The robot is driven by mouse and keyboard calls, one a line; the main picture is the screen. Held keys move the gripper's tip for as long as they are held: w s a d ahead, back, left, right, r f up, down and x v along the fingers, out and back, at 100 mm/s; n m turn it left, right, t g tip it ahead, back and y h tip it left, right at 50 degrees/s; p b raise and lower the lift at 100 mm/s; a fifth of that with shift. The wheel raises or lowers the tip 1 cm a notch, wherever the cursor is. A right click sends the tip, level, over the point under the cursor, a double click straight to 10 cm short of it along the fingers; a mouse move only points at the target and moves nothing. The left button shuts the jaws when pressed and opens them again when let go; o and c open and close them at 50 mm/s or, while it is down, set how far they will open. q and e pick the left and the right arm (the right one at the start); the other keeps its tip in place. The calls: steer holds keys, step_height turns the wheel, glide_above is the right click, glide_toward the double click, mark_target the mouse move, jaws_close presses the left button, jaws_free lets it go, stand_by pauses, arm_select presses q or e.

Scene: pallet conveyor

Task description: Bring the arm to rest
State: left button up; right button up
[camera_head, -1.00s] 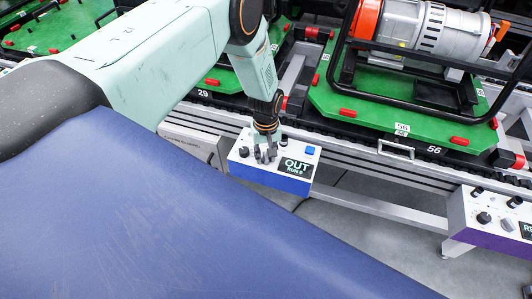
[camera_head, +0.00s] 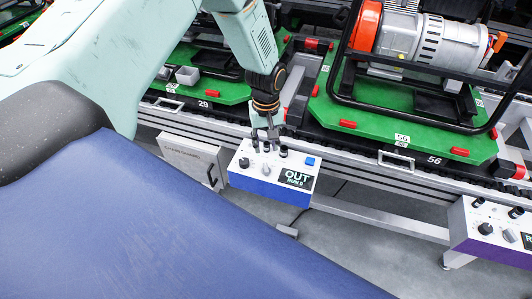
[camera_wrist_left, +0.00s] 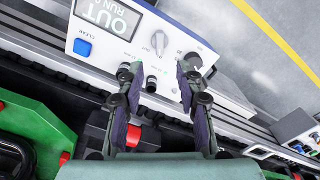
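My left gripper (camera_head: 265,136) points down just behind the top of a white and blue control box (camera_head: 266,188) at the conveyor's edge. In the left wrist view its two fingers (camera_wrist_left: 160,78) are spread apart with nothing between them. The box (camera_wrist_left: 210,52) lies beyond the fingertips there, with its grey selector knob (camera_wrist_left: 159,43), dark knobs and blue button (camera_wrist_left: 82,47) in sight. The box's display (camera_head: 297,178) reads "OUT" with a smaller RUN line. I cannot tell whether a fingertip touches the box. My right gripper is not in view.
Behind the box runs the conveyor with green pallets (camera_head: 378,130); one carries a machine in a black frame (camera_head: 440,42). A second control box (camera_head: 485,232) with a purple front stands at the right. A grey box (camera_head: 188,158) is left of the control box.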

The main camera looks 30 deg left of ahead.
arm_select(q)
steer(key=shift+r, duration=0.85)
steer(key=s+d+f+m+t+b, duration=0.25)
steer(key=s+d+f+m, duration=0.25)
steer(key=s+f, duration=0.25)
steer(key=s+d+f+m+g+b, duration=0.1)
steer(key=s+f+b, duration=0.2)
steer(key=s, duration=0.9)
steer(key=s+d+f+m+g+b, duration=0.1)
steer(key=s+f, duration=0.5)
steer(key=s, duration=0.6)
steer(key=shift+s+d+m+b, duration=0.35)
steer(key=shift+m+b, duration=0.35)
steer(key=shift+b, duration=0.4)
steer(key=shift+g, duration=0.25)
